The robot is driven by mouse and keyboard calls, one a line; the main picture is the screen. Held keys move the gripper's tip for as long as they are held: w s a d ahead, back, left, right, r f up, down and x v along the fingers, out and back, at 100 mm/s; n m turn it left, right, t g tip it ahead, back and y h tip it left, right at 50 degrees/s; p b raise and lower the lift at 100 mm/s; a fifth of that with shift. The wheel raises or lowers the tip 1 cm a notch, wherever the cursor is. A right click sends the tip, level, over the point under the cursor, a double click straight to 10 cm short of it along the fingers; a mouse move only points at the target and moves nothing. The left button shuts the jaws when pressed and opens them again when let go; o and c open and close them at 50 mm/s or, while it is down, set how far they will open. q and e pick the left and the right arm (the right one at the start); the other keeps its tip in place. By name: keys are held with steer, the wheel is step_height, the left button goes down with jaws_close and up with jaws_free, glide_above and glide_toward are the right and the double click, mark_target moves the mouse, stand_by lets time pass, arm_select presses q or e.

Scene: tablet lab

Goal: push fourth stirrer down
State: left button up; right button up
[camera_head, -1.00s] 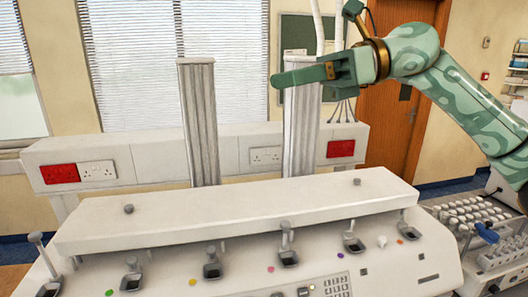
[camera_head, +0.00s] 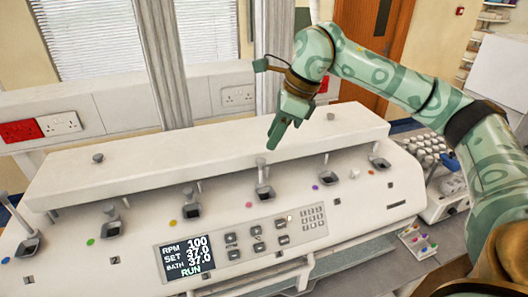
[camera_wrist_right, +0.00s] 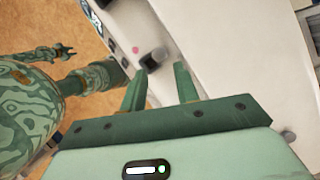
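The white water bath (camera_head: 150,152) has a row of dark square wells along its sloped front in the head view. The fourth stirrer (camera_head: 261,164) from the left is a grey knob on a stem, standing above its well. My right gripper (camera_head: 271,144) hangs just above and slightly right of that knob, fingers pointing down, with a small gap visible. In the right wrist view its two fingers (camera_wrist_right: 164,72) are apart with nothing held; a dark well and grey knob (camera_wrist_right: 150,63) lie just past the tips. My left gripper (camera_wrist_right: 65,51) shows small there; its opening is unclear.
A display (camera_head: 186,257) and keypad (camera_head: 313,216) sit on the panel below the wells. The fifth stirrer (camera_head: 326,160) stands to the right. A rack of white-capped tubes (camera_head: 430,150) is beyond the bath's right end. Two grey uprights stand behind the bath.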

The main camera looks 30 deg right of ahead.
mark_target(261, 160)
steer(key=x, duration=0.6)
steer(key=shift+a+p, duration=0.1)
steer(key=shift+p, duration=0.25)
jaws_close()
step_height(261, 160, down, 5)
steer(key=b, duration=0.3)
steer(key=shift+s, duration=0.1)
steer(key=shift+s+r, duration=0.1)
steer(key=shift+r, duration=0.05)
jaws_free()
